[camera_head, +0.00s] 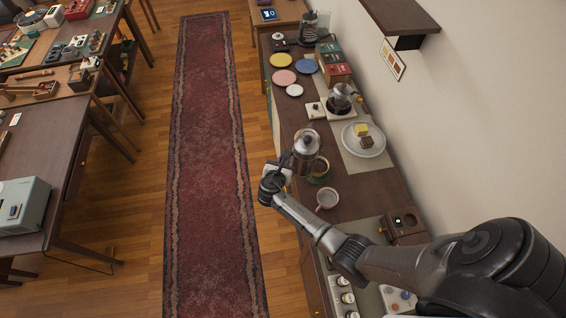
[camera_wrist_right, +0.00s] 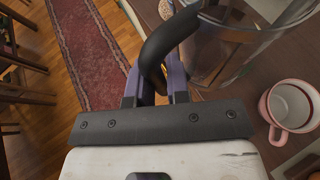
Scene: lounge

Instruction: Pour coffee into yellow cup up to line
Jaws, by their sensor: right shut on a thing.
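My right gripper (camera_head: 287,168) is shut on the black handle (camera_wrist_right: 165,45) of a glass coffee pot (camera_head: 306,146). Its purple fingers close round the handle in the right wrist view (camera_wrist_right: 158,88), where the clear pot (camera_wrist_right: 225,50) fills the upper right. The pot is held above the counter's near edge. Just below it in the head view is a round cup with an olive-yellow rim (camera_head: 321,176), partly hidden by the pot. Its inside, its fill line and the coffee level cannot be made out. My left gripper is not in view.
A pink cup (camera_head: 327,197) stands nearer on the counter (camera_head: 350,190); it also shows in the right wrist view (camera_wrist_right: 287,106). A plate of food (camera_head: 364,148), another pot on a burner (camera_head: 341,98) and several coloured saucers (camera_head: 284,77) stand farther back. The wall bounds the right side.

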